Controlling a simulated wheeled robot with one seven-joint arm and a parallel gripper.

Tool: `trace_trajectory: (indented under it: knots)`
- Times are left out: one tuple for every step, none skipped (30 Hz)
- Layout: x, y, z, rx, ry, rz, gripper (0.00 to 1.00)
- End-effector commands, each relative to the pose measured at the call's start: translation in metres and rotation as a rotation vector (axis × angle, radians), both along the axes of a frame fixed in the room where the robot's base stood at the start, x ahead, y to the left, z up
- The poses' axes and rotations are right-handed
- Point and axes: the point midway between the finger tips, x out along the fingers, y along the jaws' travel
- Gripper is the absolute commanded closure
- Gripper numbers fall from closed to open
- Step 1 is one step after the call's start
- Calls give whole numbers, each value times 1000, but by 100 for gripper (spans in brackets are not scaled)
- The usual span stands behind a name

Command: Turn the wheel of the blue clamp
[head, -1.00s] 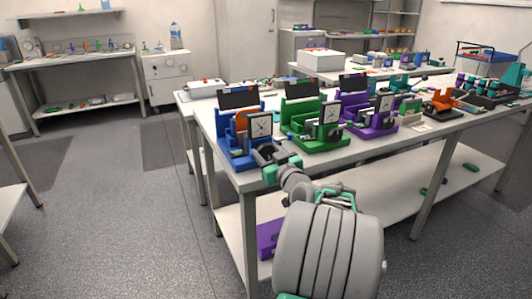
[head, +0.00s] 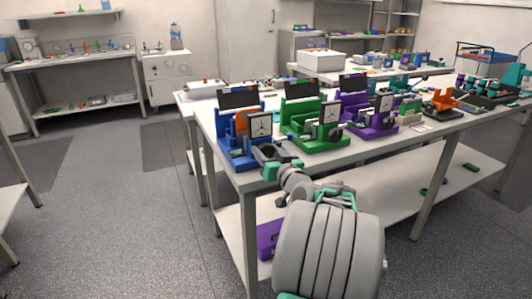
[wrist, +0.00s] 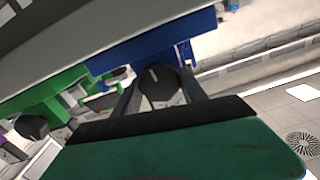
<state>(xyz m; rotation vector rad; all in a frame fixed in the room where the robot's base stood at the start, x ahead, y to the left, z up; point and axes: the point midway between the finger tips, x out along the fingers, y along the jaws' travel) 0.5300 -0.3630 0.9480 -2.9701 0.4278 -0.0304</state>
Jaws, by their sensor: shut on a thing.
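The blue clamp (head: 228,155) stands at the near left corner of the long table, with a square white dial (head: 260,126) on its front and an orange part (head: 240,120) behind. In the wrist view its blue body (wrist: 165,45) fills the upper middle. The clamp's black wheel (wrist: 158,90) lies between the two fingers of my gripper (wrist: 161,86), one finger on each side. My gripper (head: 270,155) is shut on the wheel at the clamp's front right. The fingers and my wrist hide much of the wheel in the head view.
A green clamp (head: 315,143) and a purple clamp (head: 370,128) stand close by to the right on the same table. An orange device (head: 440,103) is farther right. A lower shelf (head: 400,185) runs beneath the tabletop. The floor to the left is clear.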

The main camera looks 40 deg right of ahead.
Motion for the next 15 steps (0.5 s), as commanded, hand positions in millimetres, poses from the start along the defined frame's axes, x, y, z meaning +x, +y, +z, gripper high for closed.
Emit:
trace_trajectory:
  knots:
    - [0,0,0,0,-1,1,91]
    - [0,0,0,-1,-1,1,91]
    - [0,0,0,-1,-1,1,48]
    - [0,0,0,-1,-1,1,45]
    - [0,0,0,-1,-1,1,43]
    - [0,0,0,-2,-1,1,40]
    - [0,0,0,-2,-1,1,37]
    - [0,0,0,-2,0,0,35]
    - [0,0,0,-2,0,0,32]
    - [0,0,0,-2,0,0,29]
    - [0,0,0,-2,0,0,29]
    - [0,0,0,-2,1,0,29]
    - [0,0,0,-2,1,0,29]
    - [0,0,0,-2,1,0,29]
    - [0,0,0,-2,1,0,29]
